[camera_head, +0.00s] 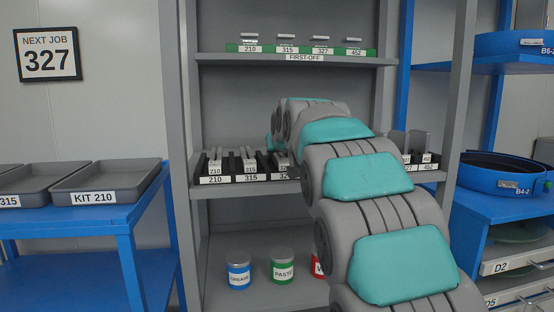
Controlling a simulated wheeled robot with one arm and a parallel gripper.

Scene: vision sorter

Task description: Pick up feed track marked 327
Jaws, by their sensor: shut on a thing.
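A black rack (205,179) on the middle shelf holds upright grey feed tracks. Its slot labels read 210, 315 and one starting with 32 (284,177), cut off by my arm. A grey track (281,161) partly shows above that third label; its own marking is not readable. Tracks marked 210 (215,163) and 315 (249,160) stand to its left. Right of my arm, tracks (417,145) stand behind labels ending in 452. My arm reaches into the shelf bay, and its wrist hides my gripper and whatever is at its fingers.
A sign (47,55) reads NEXT JOB 327. The upper shelf (220,59) holds a green FIRST-OFF strip with small parts. Grey kit trays (110,181) stand on a blue table at left. Cans (238,275) stand on the low shelf. Blue bins (500,174) are at right.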

